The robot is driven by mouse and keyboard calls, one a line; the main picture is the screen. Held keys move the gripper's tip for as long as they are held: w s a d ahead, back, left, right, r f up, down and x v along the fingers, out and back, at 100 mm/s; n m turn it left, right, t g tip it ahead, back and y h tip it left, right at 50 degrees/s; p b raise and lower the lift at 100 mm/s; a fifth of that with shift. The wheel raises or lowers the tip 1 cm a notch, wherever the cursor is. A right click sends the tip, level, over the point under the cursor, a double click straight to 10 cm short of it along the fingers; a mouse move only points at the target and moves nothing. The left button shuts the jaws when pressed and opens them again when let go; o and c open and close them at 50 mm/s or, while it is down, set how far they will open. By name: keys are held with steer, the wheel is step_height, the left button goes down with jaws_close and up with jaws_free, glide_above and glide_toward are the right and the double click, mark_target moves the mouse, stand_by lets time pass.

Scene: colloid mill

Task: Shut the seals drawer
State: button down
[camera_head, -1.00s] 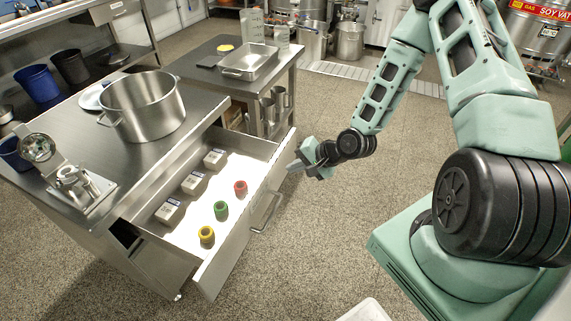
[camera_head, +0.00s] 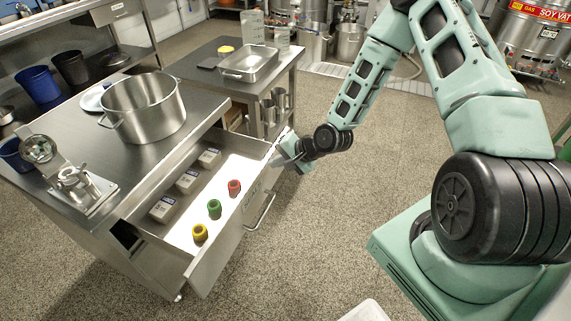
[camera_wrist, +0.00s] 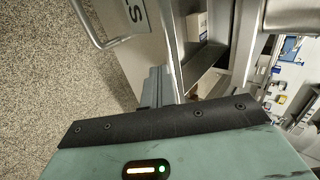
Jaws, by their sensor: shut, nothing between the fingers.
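The seals drawer (camera_head: 213,262) stands open from the steel bench. It holds a red ring stack (camera_head: 234,187), a green one (camera_head: 214,208), a yellow one (camera_head: 200,232) and several labelled boxes (camera_head: 187,180). Its bar handle (camera_head: 262,212) is on the outer front. My gripper (camera_head: 279,160) is shut and empty at the far end of the drawer front, beyond the handle. In the wrist view my gripper fingers (camera_wrist: 158,88) are at the drawer front, by its top edge; the handle (camera_wrist: 95,25) shows at upper left. I cannot tell for sure whether they touch.
A steel pot (camera_head: 142,106) and a small metal fixture (camera_head: 80,190) stand on the bench top. A side table (camera_head: 285,62) with a steel tray (camera_head: 249,62) is behind the drawer. The floor (camera_head: 310,240) in front of the drawer is clear.

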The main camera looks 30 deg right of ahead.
steer(key=w+a+b, duration=0.3)
steer(key=w+a, duration=0.9)
steer(key=w, duration=0.5)
steer(key=shift+a, duration=0.2)
